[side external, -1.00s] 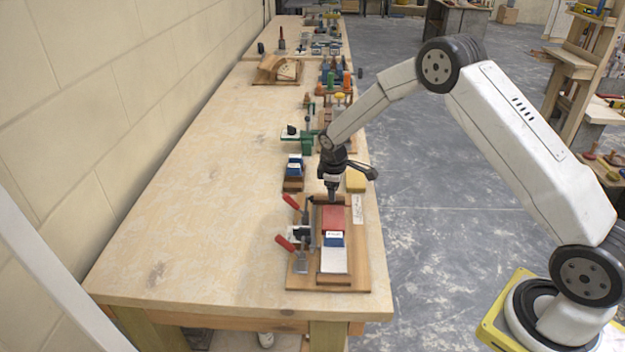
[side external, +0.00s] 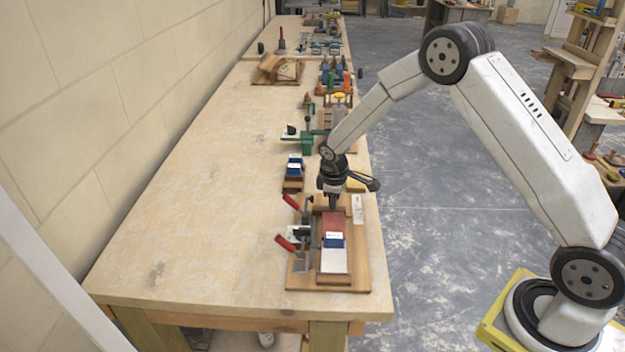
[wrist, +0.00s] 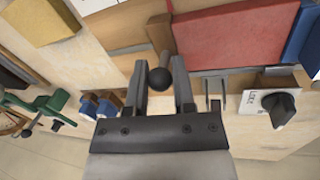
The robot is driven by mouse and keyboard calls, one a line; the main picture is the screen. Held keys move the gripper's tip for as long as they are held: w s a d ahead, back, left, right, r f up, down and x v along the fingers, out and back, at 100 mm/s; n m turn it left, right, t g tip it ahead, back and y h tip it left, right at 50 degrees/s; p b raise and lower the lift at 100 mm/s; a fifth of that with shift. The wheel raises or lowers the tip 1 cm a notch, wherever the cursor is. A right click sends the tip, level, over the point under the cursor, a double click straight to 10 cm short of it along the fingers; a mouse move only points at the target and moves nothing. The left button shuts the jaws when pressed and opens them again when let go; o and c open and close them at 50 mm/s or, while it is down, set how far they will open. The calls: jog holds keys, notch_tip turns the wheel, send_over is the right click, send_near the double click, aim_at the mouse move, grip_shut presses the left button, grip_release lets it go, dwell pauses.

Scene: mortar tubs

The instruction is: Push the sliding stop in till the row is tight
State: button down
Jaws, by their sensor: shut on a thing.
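The row lies in a wooden fixture board (side external: 298,275): a red block (side external: 333,221), a blue block with a white label (side external: 334,241) and a white block (side external: 334,262). My gripper (side external: 333,207) is down at the far end of the row, behind the red block. The knob belongs to the wooden sliding stop (wrist: 158,32), which sits right beside the red block (wrist: 235,42). I cannot tell if they touch.
Two red-handled clamps (side external: 291,202) stand on the board's left side. A black turn knob on a plate marked LOCK (wrist: 281,107) is beside the row. A yellow block (side external: 356,186) and a blue block on wood (side external: 294,169) lie beyond. The bench's left side is clear.

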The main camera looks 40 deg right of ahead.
jog(key=shift+a, duration=0.1)
jog(key=shift+c, duration=2.4)
grip_release()
jog(key=shift+r, duration=0.1)
notch_tip(320, 180, up, 8)
jog(key=a, duration=0.1)
jog(key=shift+s+f, duration=0.25)
jog(key=shift+s, duration=0.2)
jog(key=shift+s+a, duration=0.1)
jog(key=shift+a, duration=0.05)
jog(key=s+a+r+m, duration=0.1)
jog(key=s+m, duration=0.1)
jog(key=s, duration=0.5)
jog(key=s+a+r+m+t+y, duration=0.1)
jog(key=s+a+m, duration=0.1)
jog(key=s, duration=0.5)
jog(key=s+a+r+m, duration=0.1)
jog(key=s+m, duration=0.1)
jog(key=s, duration=0.5)
jog(key=shift+s+a+r+m+y, duration=0.25)
jog(key=shift+s+r+m+y, duration=0.05)
jog(key=shift+r+m+y, duration=0.1)
